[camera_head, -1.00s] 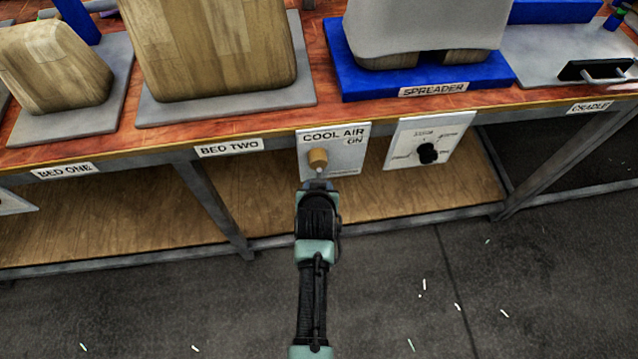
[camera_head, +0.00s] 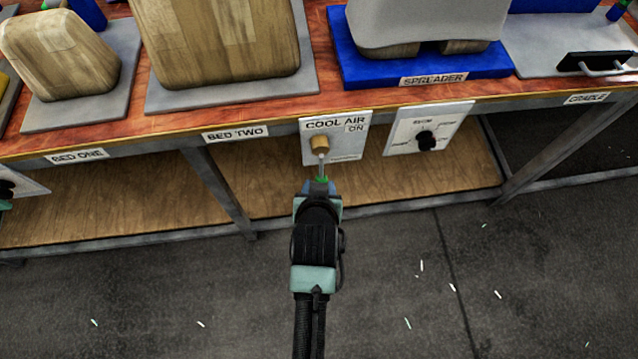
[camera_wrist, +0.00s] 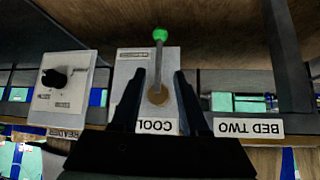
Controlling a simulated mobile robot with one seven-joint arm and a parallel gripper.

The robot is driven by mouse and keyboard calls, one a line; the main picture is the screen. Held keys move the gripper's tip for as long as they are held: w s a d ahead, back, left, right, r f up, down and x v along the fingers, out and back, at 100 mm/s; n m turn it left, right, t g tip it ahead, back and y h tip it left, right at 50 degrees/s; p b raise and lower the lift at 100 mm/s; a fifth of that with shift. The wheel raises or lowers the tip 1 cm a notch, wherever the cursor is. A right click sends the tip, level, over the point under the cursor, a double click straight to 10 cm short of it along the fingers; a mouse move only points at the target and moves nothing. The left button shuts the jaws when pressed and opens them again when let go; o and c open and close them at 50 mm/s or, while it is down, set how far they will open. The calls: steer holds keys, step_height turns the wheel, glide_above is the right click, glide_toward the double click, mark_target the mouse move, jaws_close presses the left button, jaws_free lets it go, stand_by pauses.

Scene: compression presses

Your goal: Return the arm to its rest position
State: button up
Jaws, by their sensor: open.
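The white "COOL AIR ON" panel (camera_head: 345,146) is on the bench's front edge. A brass hub (camera_head: 319,144) on it carries a thin lever with a green tip (camera_head: 322,180), pointing down in the head view. My gripper (camera_head: 318,190) is just below and in front of the panel, near the lever tip. In the wrist view my gripper (camera_wrist: 160,80) has its two dark fingers apart, with the brass hub (camera_wrist: 158,97) seen between them. There the green tip (camera_wrist: 160,34) shows beyond the fingertips. Nothing is held.
A dial panel (camera_head: 426,130) is to the right of the cool-air panel. The bench top carries wooden blocks (camera_head: 220,40), a blue spreader base (camera_head: 375,72) and a cradle plate (camera_head: 540,70). A bench leg (camera_head: 220,190) stands to the left. The floor (camera_head: 500,260) in front is open.

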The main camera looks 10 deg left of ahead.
steer(key=shift+v, duration=0.9)
steer(key=shift+w, duration=0.1)
steer(key=w+d+r+t, duration=0.1)
steer(key=w+r+t, duration=0.2)
steer(key=r, duration=0.8)
steer(key=w+r+t, duration=0.3)
steer(key=w+r, duration=0.1)
steer(key=r, duration=0.7)
steer(key=w+d+r+t, duration=0.1)
steer(key=w+r+t, duration=0.2)
steer(key=r, duration=0.9)
steer(key=s+d+r+t, duration=0.1)
steer(key=s+r+t, duration=0.3)
steer(key=r, duration=0.7)
steer(key=s+d+r+m+t+h, duration=0.1)
steer(key=s+r+t, duration=0.2)
steer(key=s+r, duration=0.55)
steer(key=s+d+r+t, duration=0.2)
steer(key=s+r+t, duration=0.1)
steer(key=r, duration=1.1)
step_height(320, 180, up, 12)
steer(key=w+p, duration=0.1)
steer(key=p, duration=1.3)
steer(key=shift+w+a+g, duration=0.3)
steer(key=shift+w+a, duration=0.05)
steer(key=shift+a, duration=0.05)
steer(key=shift+s, duration=0.1)
